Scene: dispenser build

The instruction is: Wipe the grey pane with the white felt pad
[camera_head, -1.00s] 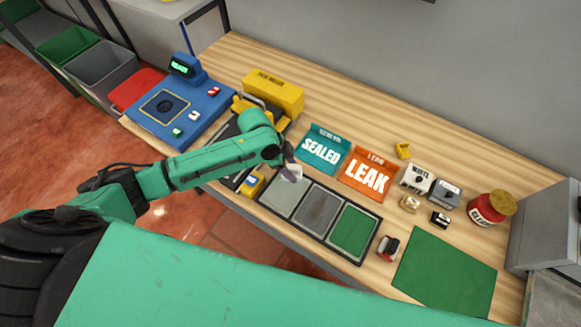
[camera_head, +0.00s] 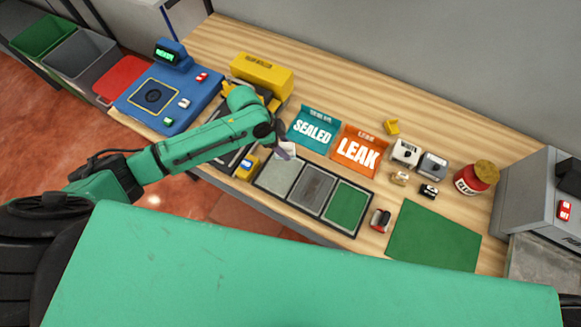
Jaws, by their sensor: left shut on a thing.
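My left gripper (camera_head: 283,153) is shut on the white felt pad (camera_head: 290,149), which shows as a small pale piece partly hidden by the fingers. It is at the back edge of a dark frame that holds three panes side by side. The grey pane (camera_head: 312,189) is the middle one. A paler grey-green pane (camera_head: 278,174) is at its left, nearest the gripper, and a green pane (camera_head: 346,204) is at its right. I cannot tell whether the pad touches the frame. My right gripper is not in view.
A green mat (camera_head: 434,236) and red jar (camera_head: 475,177) are further right.

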